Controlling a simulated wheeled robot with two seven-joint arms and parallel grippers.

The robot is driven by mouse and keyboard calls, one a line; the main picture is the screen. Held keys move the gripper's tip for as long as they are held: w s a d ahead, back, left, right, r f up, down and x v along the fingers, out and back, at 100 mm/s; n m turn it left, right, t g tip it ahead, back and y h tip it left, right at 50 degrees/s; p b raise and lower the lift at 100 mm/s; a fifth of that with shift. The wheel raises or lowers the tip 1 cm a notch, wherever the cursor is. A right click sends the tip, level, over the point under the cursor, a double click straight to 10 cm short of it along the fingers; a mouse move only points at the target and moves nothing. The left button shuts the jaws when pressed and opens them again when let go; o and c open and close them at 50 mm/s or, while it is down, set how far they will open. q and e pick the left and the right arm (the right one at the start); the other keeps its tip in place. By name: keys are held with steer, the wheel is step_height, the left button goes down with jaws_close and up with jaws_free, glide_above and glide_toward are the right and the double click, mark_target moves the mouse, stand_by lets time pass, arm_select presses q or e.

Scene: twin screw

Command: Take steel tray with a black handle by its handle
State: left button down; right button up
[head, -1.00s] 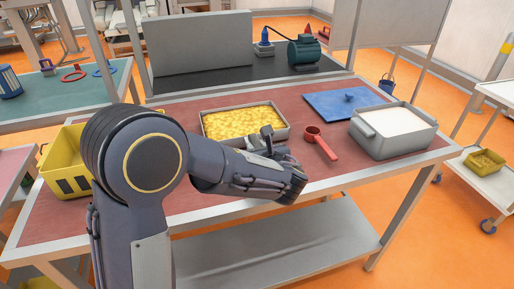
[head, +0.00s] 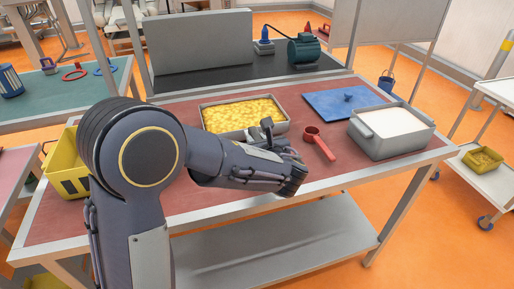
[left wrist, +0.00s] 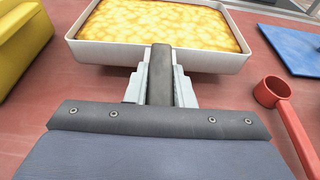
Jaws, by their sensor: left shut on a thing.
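The steel tray (head: 222,104) is light grey and full of yellow, lumpy contents. It lies on the red worktop in the head view, and its near wall also shows in the left wrist view (left wrist: 110,52). Its black handle (left wrist: 160,72) sticks out from the near wall towards my wrist. My left gripper (head: 266,130) is at the near side of the tray, partly hidden by my own arm in the head view. In the left wrist view its light fingers (left wrist: 160,88) are on both sides of the handle, shut on it. My right gripper is not in view.
A red scoop (head: 318,143) lies right of the tray. A blue board (head: 330,103) lies behind it, and a grey tub (head: 400,143) with white contents stands farther right. A yellow bin (head: 62,180) stands at the left. Bare red worktop shows in front.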

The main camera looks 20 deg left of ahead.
arm_select(q)
steer(key=shift+r, duration=0.35)
steer(key=shift+s+d, duration=0.7)
steer(key=shift+s, duration=0.35)
steer(key=shift+s+d, duration=0.7)
steer(key=shift+s, duration=0.3)
